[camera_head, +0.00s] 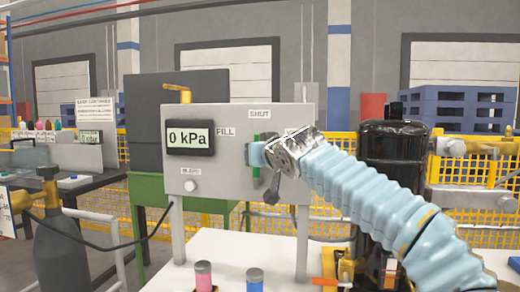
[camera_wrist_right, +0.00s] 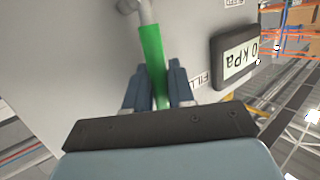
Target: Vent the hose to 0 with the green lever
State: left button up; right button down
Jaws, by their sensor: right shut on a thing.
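The green lever (camera_head: 256,176) is on the front of the grey control box (camera_head: 235,122), below the SHUT label (camera_head: 260,114). My right gripper (camera_head: 256,154) comes in from the right and is shut on the lever. In the right wrist view the lever's green grip (camera_wrist_right: 152,48) runs down between the two fingers (camera_wrist_right: 160,92), and its grey pivot end (camera_wrist_right: 132,5) shows at the top. The box's display (camera_head: 190,137) reads 0 kPa; it also shows in the wrist view (camera_wrist_right: 238,55). My left gripper is not in view.
A FILL label (camera_head: 226,131) and a round BLEED knob (camera_head: 190,186) are on the box. A black tank (camera_head: 392,150) stands to the right. Pink (camera_head: 203,276) and blue (camera_head: 255,279) cylinders stand on the white table in front. A gas bottle (camera_head: 60,240) is at left.

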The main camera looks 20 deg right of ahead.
jog(key=shift+a, duration=0.15)
dwell(0.4)
jog(key=c, duration=1.3)
grip_release()
jog(key=shift+w, duration=0.1)
jog(key=shift+c, duration=0.2)
jog(key=s+r+b, duration=0.2)
jog(key=s, duration=1.1)
jog(key=shift+s+d+r, duration=0.25)
jog(key=shift+r, duration=0.15)
